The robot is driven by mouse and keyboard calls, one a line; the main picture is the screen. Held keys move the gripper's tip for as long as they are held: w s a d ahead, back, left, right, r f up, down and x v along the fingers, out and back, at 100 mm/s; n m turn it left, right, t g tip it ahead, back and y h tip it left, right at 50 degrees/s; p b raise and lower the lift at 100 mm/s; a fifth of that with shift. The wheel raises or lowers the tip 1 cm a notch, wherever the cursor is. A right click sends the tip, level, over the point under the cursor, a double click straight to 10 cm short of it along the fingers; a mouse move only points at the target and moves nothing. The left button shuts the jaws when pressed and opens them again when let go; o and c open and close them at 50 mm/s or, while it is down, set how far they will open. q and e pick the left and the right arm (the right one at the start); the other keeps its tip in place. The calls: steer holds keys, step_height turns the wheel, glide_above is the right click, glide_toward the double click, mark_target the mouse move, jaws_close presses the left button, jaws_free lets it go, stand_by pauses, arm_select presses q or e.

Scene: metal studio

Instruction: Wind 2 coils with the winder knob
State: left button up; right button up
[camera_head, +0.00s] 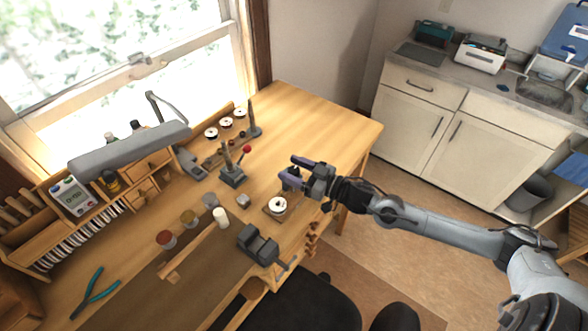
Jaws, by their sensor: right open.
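A small grey winder (232,176) with upright posts stands on the wooden workbench, left of my right gripper. A red knob (247,149) shows at its upper right. My right gripper (287,171) is open over the bench, right of the winder and apart from the knob. It seems to hold nothing. A white-topped spool (278,205) sits on a small wooden base just below the gripper in the picture. Several more white spools, one of them here (211,133), stand in a row at the back. I cannot make out wound wire at this size. My left gripper is out of view.
A second dark stand (252,122) is behind the winder. A grey vise (258,244) is at the bench's front edge. Small jars (166,239), a white cylinder (221,218) and teal pliers (95,294) lie leftward. A lamp (130,150) overhangs the left. The bench's right end is clear.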

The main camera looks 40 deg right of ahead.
steer(key=c, duration=1)
steer(key=shift+o, duration=0.2)
steer(key=shift+a+r+m+t+h+p, duration=0.15)
steer(key=shift+m+t+h+p, duration=0.25)
steer(key=shift+m+h+p, duration=0.9)
steer(key=m+h+p, duration=0.1)
steer(key=m+h, duration=0.1)
steer(key=h, duration=0.2)
steer(key=m+h+p, duration=0.1)
steer(key=m+h, duration=0.1)
steer(key=h, duration=0.1)
steer(key=m+g+h+p, duration=0.1)
steer(key=m+h, duration=0.1)
steer(key=h, duration=0.2)
steer(key=m+g+h, duration=0.3)
steer(key=h, duration=0.1)
steer(key=shift+m+h, duration=0.3)
steer(key=shift+m, duration=0.1)
steer(key=shift+g, duration=0.3)
